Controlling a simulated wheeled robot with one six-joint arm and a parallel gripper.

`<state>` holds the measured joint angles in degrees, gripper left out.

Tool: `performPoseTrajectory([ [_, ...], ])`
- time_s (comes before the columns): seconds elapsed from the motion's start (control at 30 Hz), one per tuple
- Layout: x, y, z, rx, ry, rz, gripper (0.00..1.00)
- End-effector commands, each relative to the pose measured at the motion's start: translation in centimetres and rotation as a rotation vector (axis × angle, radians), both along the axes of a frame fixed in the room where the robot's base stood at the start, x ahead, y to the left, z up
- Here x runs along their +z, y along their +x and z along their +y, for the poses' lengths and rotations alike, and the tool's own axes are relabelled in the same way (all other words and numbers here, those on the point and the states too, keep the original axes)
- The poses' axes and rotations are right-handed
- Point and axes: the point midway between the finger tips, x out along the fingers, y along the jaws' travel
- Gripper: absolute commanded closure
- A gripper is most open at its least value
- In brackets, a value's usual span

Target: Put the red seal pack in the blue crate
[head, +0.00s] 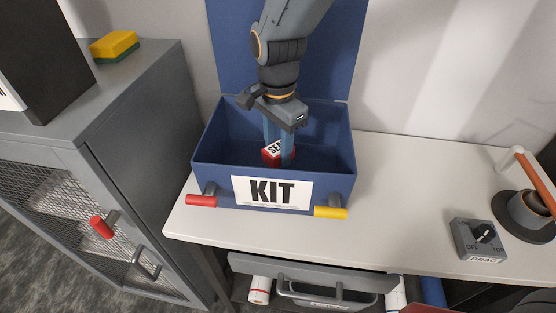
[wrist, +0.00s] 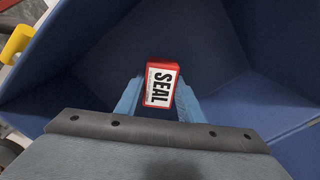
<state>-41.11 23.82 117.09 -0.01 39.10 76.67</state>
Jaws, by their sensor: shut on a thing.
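The blue crate (head: 214,172) stands open on the bench with its lid raised at the back. Its front carries a KIT label and a red and a yellow handle. The red seal pack (head: 270,153) is inside the crate's walls, between the fingers of my gripper (head: 279,155). I cannot tell whether the pack touches the crate floor.
A grey cabinet (head: 120,110) with a mesh door stands at the left, a yellow and green sponge (head: 114,45) on top. A partly open drawer (head: 310,265) is below the bench. A DRAG dial box (head: 478,239) sits at the right.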

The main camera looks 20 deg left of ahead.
Motion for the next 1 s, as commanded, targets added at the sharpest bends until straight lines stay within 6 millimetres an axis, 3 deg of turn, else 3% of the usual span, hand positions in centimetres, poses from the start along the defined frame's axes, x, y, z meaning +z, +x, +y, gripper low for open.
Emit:
performPoseTrajectory([
  [0.37,-4.1,-0.1,0.0,0.000,-0.002,0.001,0.92],
  [0.8,-4.8,0.0,0.0,0.000,0.000,0.000,0.92],
  [0.83,-4.8,0.0,0.0,0.000,0.000,0.000,0.62],
  [0.93,-4.8,0.0,0.0,0.000,0.000,0.000,0.47],
  [1.0,-4.8,0.0,0.0,0.000,0.000,0.000,0.47],
])
